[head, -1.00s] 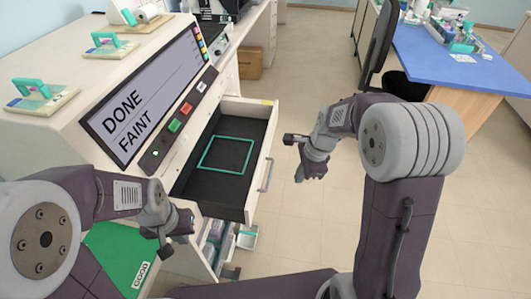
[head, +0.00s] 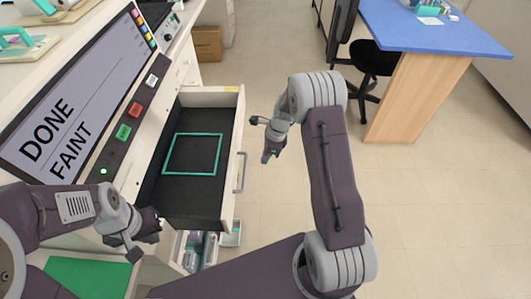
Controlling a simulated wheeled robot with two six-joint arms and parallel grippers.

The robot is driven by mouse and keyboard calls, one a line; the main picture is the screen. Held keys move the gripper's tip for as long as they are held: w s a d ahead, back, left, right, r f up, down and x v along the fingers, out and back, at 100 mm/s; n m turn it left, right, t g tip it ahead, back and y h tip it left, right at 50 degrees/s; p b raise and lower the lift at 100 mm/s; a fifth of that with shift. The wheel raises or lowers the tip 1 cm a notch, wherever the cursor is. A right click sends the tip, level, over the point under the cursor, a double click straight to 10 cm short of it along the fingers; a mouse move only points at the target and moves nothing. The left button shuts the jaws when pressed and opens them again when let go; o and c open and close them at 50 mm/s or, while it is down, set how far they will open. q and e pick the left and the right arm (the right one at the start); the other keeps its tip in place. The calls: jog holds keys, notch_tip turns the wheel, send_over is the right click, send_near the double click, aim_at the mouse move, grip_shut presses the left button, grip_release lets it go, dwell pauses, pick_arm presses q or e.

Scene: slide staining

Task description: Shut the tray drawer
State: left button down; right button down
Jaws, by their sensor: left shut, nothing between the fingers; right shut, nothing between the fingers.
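The tray drawer (head: 240,130) stands pulled out from the machine's front, with a dark inside and a teal square outline (head: 193,154) on its floor. Nothing lies in it. Its metal handle (head: 241,172) is on the outer front face. My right gripper (head: 262,139) is shut and empty, to the right of the drawer front and apart from it. My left gripper (head: 142,238) is shut and empty, near the drawer's near left corner; I cannot tell whether it touches.
The machine's screen (head: 70,110) reads DONE and FAINT, with green (head: 123,132), red (head: 136,110) and white buttons beside it. A green mat (head: 85,278) lies at the lower left. A blue table (head: 435,28) and black chair (head: 375,60) stand at the back right. Floor right of the drawer is clear.

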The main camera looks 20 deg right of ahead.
jog(key=a+f, duration=0.1)
jog(key=w+a+f, duration=0.1)
jog(key=a, duration=0.1)
jog(key=a+f, duration=0.1)
jog(key=shift+w+a, duration=0.3)
jog(key=shift+w, duration=0.05)
jog(key=shift+a, duration=0.1)
